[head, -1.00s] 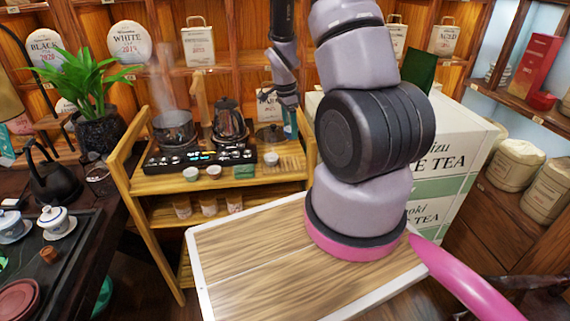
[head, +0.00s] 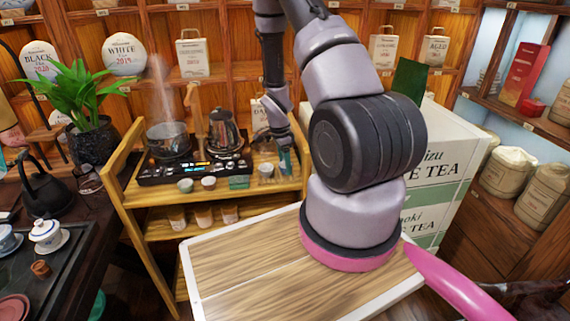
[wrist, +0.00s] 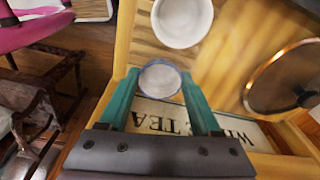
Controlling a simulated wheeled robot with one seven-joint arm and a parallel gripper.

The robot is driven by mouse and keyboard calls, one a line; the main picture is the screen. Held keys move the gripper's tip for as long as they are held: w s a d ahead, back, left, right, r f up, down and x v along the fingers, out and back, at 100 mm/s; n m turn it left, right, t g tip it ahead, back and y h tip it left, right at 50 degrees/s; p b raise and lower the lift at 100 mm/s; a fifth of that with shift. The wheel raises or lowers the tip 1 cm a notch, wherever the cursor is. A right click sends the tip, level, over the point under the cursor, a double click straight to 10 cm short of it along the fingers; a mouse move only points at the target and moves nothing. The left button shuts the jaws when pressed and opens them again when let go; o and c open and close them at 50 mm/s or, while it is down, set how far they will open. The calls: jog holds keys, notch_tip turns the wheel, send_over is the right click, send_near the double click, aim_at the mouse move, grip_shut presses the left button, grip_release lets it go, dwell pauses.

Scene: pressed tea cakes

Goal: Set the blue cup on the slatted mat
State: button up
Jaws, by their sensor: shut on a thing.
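The blue cup (wrist: 160,80), pale inside with a blue rim, is between the teal fingers of my gripper (wrist: 162,98) in the wrist view. The gripper is shut on it. In the head view my gripper (head: 285,161) is at the right part of the wooden cart's top; the held cup cannot be made out there. The slatted mat (wrist: 147,47) lies just beyond the held cup in the wrist view. A white cup (wrist: 182,20) stands on it, and shows in the head view (head: 265,170). I cannot tell the held cup's height above the cart.
A round glass lid with a copper rim (wrist: 285,80) is to the right in the wrist view. On the cart (head: 150,192) stand small cups (head: 208,183), a dark tray with controls (head: 193,171), a kettle (head: 223,130) and a steaming pot (head: 169,140). A tea box (head: 440,180) stands to the right.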

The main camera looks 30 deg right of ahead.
jog(key=shift+f, duration=0.15)
jog(key=o, duration=1.3)
jog(key=shift+o, duration=0.2)
